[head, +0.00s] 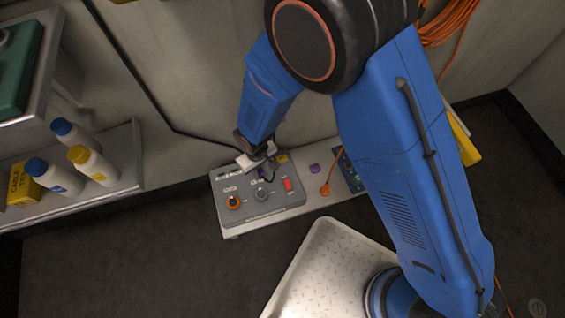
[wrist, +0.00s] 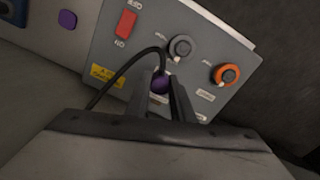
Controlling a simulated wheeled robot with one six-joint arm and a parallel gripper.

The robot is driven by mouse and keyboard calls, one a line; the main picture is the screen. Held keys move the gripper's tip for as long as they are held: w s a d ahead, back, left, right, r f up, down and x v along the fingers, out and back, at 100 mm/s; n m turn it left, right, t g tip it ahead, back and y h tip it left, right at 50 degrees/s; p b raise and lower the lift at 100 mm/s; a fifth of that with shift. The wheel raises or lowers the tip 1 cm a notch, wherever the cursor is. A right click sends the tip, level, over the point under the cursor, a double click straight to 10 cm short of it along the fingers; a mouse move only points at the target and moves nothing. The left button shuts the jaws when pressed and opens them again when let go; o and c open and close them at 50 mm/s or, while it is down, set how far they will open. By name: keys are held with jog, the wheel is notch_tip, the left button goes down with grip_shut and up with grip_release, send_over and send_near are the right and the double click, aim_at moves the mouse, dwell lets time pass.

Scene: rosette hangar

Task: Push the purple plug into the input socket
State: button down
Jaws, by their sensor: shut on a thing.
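The purple plug (wrist: 161,84) is between the two fingers of my gripper (wrist: 167,88) in the wrist view, with a black cable looping from it to the left. My gripper is shut on the plug, just over the face of the grey panel box (wrist: 220,50). In the head view my gripper (head: 259,161) is over the back part of the same box (head: 275,210), and a bit of the purple plug (head: 261,174) shows under it. The input socket cannot be made out; the fingers and plug cover that part of the panel. I cannot tell whether the plug touches the panel.
The panel has a red switch (wrist: 126,24), a grey knob (wrist: 180,48), an orange-ringed knob (wrist: 226,74) and a yellow label (wrist: 106,75). A separate purple piece (head: 314,168) lies to the right of the box. A shelf with bottles (head: 92,164) stands at left.

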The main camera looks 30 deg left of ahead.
jog(key=s+a+r+n, duration=0.1)
jog(key=s+a+r, duration=0.1)
jog(key=s, duration=0.5)
jog(key=s+a+r+n, duration=0.1)
jog(key=s+a+r, duration=0.1)
jog(key=s, duration=0.4)
jog(key=shift+s+f, duration=0.15)
jog(key=shift+f, duration=2.8)
jog(key=shift+f, duration=0.45)
jog(key=c, duration=1.5)
grip_release()
jog(key=shift+o, duration=0.2)
jog(key=shift+r, duration=0.1)
notch_tip(320, 180, up, 17)
jog(key=shift+r, duration=0.15)
